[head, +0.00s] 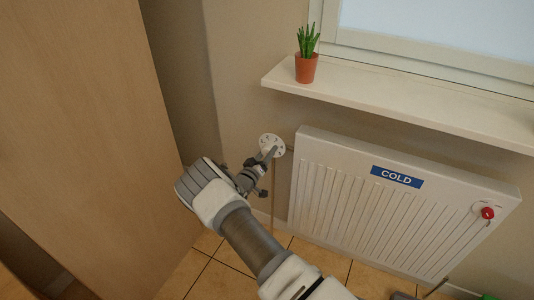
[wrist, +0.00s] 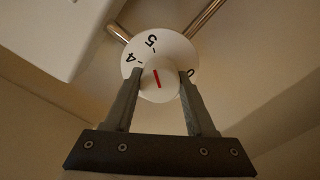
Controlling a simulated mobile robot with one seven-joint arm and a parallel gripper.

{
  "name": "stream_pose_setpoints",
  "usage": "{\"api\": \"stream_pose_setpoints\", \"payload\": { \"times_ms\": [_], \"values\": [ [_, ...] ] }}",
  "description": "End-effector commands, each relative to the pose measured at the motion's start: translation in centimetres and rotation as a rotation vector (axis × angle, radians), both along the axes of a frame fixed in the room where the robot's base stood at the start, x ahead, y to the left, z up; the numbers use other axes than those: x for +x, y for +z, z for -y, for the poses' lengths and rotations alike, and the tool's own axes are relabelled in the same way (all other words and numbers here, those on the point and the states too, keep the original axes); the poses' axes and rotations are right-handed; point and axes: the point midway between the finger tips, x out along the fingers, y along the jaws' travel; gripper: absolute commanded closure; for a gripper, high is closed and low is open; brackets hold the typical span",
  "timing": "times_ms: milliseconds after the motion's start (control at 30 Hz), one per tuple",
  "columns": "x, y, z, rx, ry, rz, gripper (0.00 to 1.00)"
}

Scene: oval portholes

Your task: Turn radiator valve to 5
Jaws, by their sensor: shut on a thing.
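The radiator valve is a white round dial (head: 266,140) on the wall left of the radiator. In the wrist view its dial face (wrist: 172,45) shows the numbers 4 and 5 and part of a 0 at the right; the other numbers are hidden. A white knob (wrist: 150,90) with a red line stands at its middle. The red line points up and slightly left, roughly at the 5. My gripper (wrist: 160,75) is shut on the knob, one finger on each side. It also shows in the head view (head: 267,156), in front of the dial.
The white radiator (head: 350,200) has a blue COLD sign (head: 397,176) and a red part (head: 487,212) at its right end. Above is a window sill (head: 400,100) with a potted plant (head: 306,66). A tall wooden panel (head: 90,130) stands close at the left.

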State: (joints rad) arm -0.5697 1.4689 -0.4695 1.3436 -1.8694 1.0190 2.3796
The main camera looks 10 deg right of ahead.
Motion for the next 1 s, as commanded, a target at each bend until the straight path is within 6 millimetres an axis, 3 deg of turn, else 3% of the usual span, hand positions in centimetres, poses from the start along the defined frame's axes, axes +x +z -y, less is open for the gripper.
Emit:
{"api": "stream_pose_setpoints", "payload": {
  "times_ms": [467,500,633,1000],
  "values": [
    [-0.05,-0.08,-0.09,0.012,0.000,0.007,1.00],
    [-0.05,-0.09,-0.08,0.012,0.000,0.007,0.39],
    [-0.04,-0.06,-0.07,0.011,0.000,0.007,0.16],
    [-0.30,0.03,-0.31,0.011,0.001,0.007,0.15]
  ]
}}
